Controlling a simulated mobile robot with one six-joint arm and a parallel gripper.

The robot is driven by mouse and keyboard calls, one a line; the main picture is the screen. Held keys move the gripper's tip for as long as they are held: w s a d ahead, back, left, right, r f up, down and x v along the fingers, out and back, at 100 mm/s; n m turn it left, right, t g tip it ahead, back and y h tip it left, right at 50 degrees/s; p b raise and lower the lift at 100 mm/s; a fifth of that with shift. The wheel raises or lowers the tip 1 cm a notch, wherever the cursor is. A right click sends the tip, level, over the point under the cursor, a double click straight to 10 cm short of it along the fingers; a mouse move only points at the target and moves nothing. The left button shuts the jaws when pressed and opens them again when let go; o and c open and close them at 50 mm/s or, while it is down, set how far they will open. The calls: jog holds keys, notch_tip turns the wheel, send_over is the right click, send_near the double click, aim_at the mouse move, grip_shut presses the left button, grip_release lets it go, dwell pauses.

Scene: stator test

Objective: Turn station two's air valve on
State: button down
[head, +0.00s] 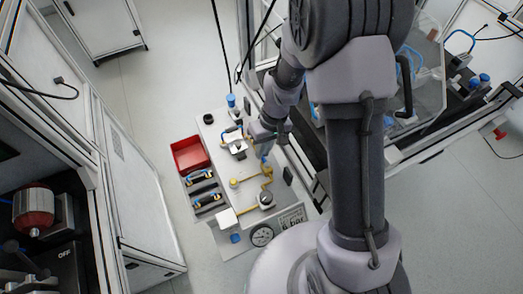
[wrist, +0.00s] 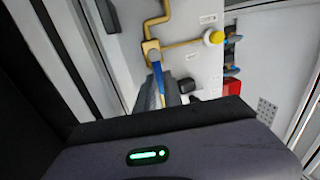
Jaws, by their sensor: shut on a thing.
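A valve (wrist: 152,52) with a blue lever handle (wrist: 160,78) sits on yellow piping (wrist: 180,43) on a pale panel in the wrist view. The lever points down the picture from the valve body, between my gripper's fingers (wrist: 158,94). My gripper is shut on the lever, and its fingers hide the lever's far end. In the head view my gripper (head: 264,140) is over the panel (head: 222,240), with yellow piping (head: 266,182) just below it. I cannot read a station number at the valve.
A red bin (head: 189,155) and blue-and-black parts (head: 204,190) are left of the piping. A gauge (head: 262,236) and a "6 bar" label (head: 291,217) are at the panel's near end. White cabinets (head: 125,160) stand left, with open floor between. A framed enclosure stands right.

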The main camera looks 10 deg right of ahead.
dwell(0.4)
jog(key=c, duration=1.5)
grip_release()
